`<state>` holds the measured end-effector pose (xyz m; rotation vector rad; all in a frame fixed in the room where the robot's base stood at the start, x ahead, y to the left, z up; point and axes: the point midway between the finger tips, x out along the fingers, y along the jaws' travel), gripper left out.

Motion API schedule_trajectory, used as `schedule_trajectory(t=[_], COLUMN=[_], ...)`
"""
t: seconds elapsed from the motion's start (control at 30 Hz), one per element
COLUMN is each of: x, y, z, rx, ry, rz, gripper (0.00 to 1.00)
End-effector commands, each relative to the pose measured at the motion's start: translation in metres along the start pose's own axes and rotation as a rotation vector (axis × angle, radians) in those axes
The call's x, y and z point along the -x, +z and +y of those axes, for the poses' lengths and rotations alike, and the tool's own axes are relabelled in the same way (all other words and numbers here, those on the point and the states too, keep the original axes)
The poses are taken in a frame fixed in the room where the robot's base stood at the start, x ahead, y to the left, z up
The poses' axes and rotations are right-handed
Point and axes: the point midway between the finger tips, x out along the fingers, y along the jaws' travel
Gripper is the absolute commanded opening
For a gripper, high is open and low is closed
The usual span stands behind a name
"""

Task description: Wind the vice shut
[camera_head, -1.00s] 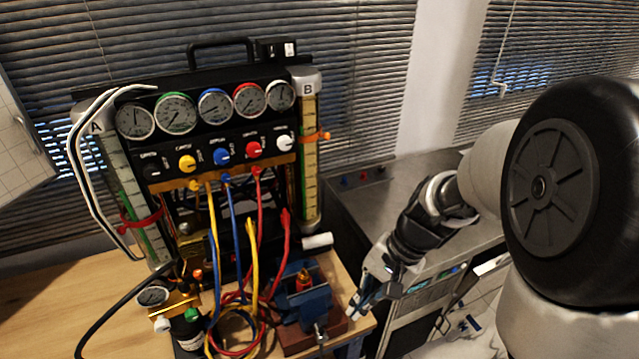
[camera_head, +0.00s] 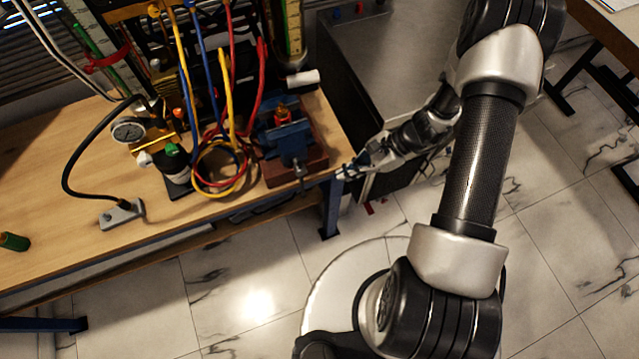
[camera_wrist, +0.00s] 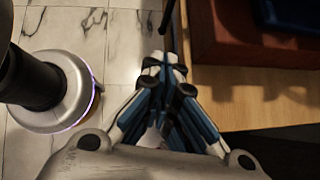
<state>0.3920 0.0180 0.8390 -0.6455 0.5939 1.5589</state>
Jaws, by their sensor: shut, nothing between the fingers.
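The blue vice (camera_head: 288,143) stands on a red-brown block (camera_head: 312,162) near the right front corner of the wooden bench. A small orange and brass piece (camera_head: 281,114) sits at its jaws; the jaw gap is too small to judge. The vice's metal screw end and handle (camera_head: 300,172) stick out at the front. My gripper (camera_head: 347,172) is shut and empty, just right of the handle and apart from it, by the bench corner. In the wrist view, the shut fingertips (camera_wrist: 165,62) are beside the bench edge, with the block (camera_wrist: 228,40) and part of the vice (camera_wrist: 288,14) at upper right.
Yellow, blue and red hoses (camera_head: 218,165) coil just left of the vice. A small gauge (camera_head: 128,130) and a black cable lie further left. A white cylinder (camera_head: 303,77) projects behind the vice. A steel cabinet (camera_head: 385,55) stands behind right. Open floor lies in front.

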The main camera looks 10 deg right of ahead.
Motion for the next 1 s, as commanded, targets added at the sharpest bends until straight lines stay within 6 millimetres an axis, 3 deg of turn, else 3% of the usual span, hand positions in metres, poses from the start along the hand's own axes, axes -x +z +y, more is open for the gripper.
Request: schedule_trajectory(t=[0.03,0.2,0.4,0.6,1.0], x=[-0.015,-0.052,-0.078,-0.088,-0.089], y=[-0.002,-0.002,0.015,0.027,0.028], z=[0.002,0.001,0.001,0.001,0.001], rx=[-0.001,0.000,0.003,0.002,0.001], ry=[0.005,0.005,0.004,0.002,0.001], rz=[-0.001,-0.001,0.001,0.001,0.001], gripper=[0.00,0.00,0.00,0.00,0.00])
